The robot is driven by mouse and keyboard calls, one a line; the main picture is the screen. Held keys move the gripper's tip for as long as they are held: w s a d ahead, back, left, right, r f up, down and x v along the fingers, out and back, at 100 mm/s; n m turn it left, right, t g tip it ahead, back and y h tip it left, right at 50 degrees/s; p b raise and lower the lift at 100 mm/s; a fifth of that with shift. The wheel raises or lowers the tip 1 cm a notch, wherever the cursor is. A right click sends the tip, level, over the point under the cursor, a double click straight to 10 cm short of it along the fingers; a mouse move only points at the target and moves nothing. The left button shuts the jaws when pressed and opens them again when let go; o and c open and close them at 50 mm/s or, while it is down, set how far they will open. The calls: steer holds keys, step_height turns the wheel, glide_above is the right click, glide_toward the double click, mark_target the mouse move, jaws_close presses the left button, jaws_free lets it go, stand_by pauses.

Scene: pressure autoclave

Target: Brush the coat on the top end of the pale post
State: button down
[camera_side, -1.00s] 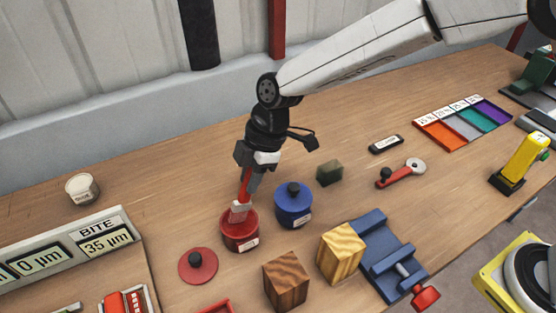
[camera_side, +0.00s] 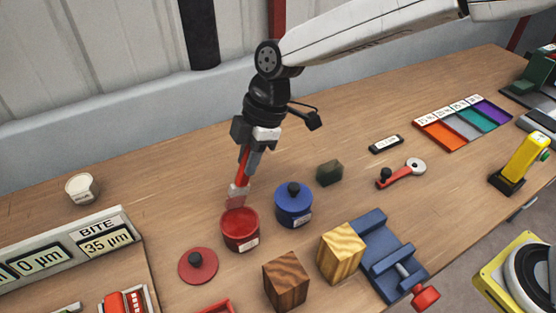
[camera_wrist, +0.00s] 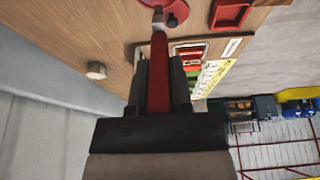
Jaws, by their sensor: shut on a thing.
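My gripper (camera_side: 252,152) is shut on the red handle of a brush (camera_side: 236,192), which points down with a pale ferrule and reddish bristles. The brush tip is at the far rim of the open red pot (camera_side: 240,242) in the side view; I cannot tell whether it touches. In the wrist view the red handle (camera_wrist: 158,75) runs between the fingers. The pale striped wooden post (camera_side: 341,254) stands upright right of the pot, beside the blue vise. Its top end looks bare wood. A dark wooden post (camera_side: 286,281) stands nearer the front left.
A red lid (camera_side: 198,266) lies left of the pot. A lidded blue pot (camera_side: 293,206) stands behind the pale post. The blue vise (camera_side: 394,262) is to its right. A dark green block (camera_side: 329,172) and a red-handled tool (camera_side: 402,173) lie farther back. Open bench lies behind.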

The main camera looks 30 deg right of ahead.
steer(key=shift+r, duration=0.95)
steer(key=shift+d, duration=0.1)
steer(key=w+d+r+m+t+h, duration=0.15)
steer(key=d+m, duration=0.55)
steer(key=d, duration=0.9)
steer(key=w+d+r+m+t+h, duration=0.1)
steer(key=w+d+m+t, duration=0.15)
steer(key=d+m, duration=0.9)
steer(key=s+a+r+n+g, duration=0.2)
steer(key=s+a+r, duration=0.2)
steer(key=s+a, duration=0.5)
steer(key=s+a+r+n+g+h, duration=0.1)
steer(key=s+a+r+n+g, duration=0.1)
steer(key=s+a, duration=0.7)
steer(key=shift+s+a+r, duration=0.35)
steer(key=shift+a+r, duration=0.15)
steer(key=shift+r, duration=0.4)
steer(key=shift+f+h, duration=0.15)
steer(key=shift+h, duration=0.1)
